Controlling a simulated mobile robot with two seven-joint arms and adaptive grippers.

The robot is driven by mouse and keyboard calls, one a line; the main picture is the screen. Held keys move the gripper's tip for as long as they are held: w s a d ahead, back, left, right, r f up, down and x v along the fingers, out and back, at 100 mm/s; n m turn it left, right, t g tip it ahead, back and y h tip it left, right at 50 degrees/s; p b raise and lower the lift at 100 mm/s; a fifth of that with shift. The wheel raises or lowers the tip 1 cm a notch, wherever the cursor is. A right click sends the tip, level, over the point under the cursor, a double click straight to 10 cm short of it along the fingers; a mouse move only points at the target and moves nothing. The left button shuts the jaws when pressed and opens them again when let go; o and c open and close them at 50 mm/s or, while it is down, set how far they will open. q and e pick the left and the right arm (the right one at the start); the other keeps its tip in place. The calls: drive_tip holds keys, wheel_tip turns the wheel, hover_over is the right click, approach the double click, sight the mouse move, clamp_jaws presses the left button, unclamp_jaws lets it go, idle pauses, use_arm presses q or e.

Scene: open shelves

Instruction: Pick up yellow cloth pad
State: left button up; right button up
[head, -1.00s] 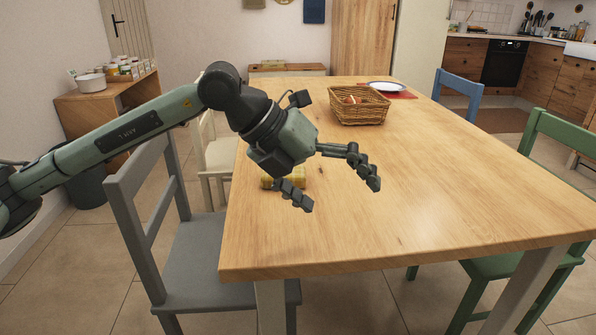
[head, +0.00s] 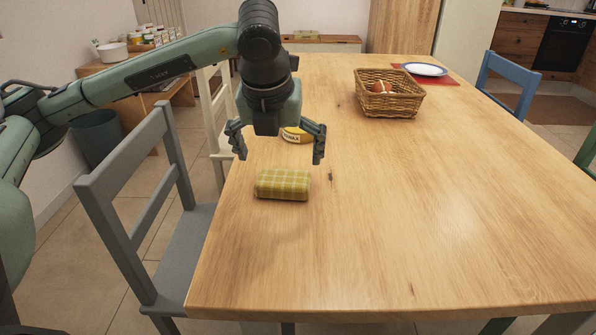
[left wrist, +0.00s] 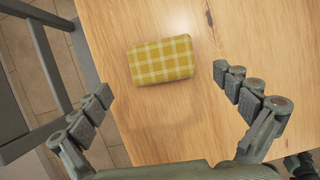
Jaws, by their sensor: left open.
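The yellow cloth pad (head: 283,185) is a yellow-green checked block lying flat on the wooden table near its left edge. It also shows in the left wrist view (left wrist: 161,60), beyond and between the fingertips. My left gripper (head: 279,152) points down with its fingers spread wide, empty, above the table and near the pad. In the left wrist view my left gripper (left wrist: 164,84) is open and does not touch the pad.
A yellow labelled item (head: 296,135) is partly hidden behind my left gripper. A wicker basket (head: 390,103) and a white plate (head: 425,69) stand farther back. A grey chair (head: 130,200) is close to the table's left edge. The table's front and right are clear.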

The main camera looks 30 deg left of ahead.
sight(283, 178)
use_arm(q)
drive_tip(key=shift+x, duration=0.75)
drive_tip(key=x, duration=0.4)
drive_tip(key=shift+f+p, duration=0.3)
drive_tip(key=shift+p, duration=0.05)
drive_tip(key=shift+w+a+f, duration=0.1)
drive_tip(key=shift+w+f, duration=0.05)
drive_tip(key=shift+f, duration=0.35)
drive_tip(key=shift+c, duration=0.8)
drive_tip(key=c, duration=0.7)
use_arm(e)
drive_tip(key=shift+a+f, duration=0.1)
drive_tip(key=shift+f, duration=0.6)
